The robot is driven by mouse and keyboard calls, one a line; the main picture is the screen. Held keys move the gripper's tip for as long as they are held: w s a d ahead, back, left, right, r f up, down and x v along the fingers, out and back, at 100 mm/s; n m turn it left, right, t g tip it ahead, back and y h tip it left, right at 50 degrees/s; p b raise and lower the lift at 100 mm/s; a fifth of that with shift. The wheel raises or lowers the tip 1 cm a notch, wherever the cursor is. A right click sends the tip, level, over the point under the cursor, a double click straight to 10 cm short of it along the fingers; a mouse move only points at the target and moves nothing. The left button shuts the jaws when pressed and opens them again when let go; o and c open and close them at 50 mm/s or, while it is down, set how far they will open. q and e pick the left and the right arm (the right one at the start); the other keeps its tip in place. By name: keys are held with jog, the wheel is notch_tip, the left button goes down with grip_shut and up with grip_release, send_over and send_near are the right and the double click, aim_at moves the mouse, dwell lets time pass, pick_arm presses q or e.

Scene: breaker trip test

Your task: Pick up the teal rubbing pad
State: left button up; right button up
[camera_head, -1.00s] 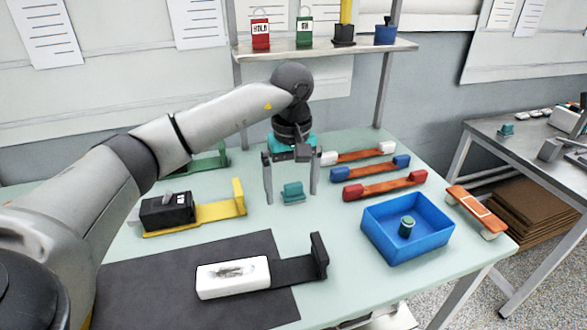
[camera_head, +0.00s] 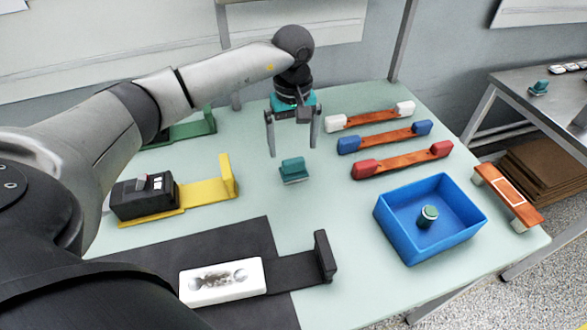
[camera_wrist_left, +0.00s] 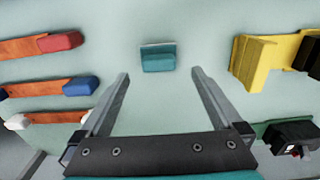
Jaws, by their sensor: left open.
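The teal rubbing pad (camera_head: 293,170) is a small block with a raised grip, on the pale green table near its middle. It also shows in the left wrist view (camera_wrist_left: 158,58), at the top centre, ahead of the fingertips. My left gripper (camera_head: 293,151) is open with its fingers pointing down, above and a little behind the pad. In the left wrist view its fingers (camera_wrist_left: 160,74) are spread wider than the pad, with nothing between them. The pad is apart from both fingers. My right gripper is not in view.
A yellow bracket (camera_head: 208,190) with a black breaker (camera_head: 143,196) stands left of the pad. Red-, blue- and white-ended orange bars (camera_head: 402,160) lie right. A blue bin (camera_head: 430,218) holds a small teal cylinder. A white block (camera_head: 222,281) sits on the dark mat (camera_head: 240,245) in front.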

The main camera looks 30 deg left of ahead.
aim_at(294, 160)
pick_arm(q)
jog(key=f, duration=0.7)
jog(key=shift+w+f+b, duration=0.2)
jog(key=shift+f+b, duration=0.1)
jog(key=shift+f, duration=0.1)
jog(key=c, duration=1.2)
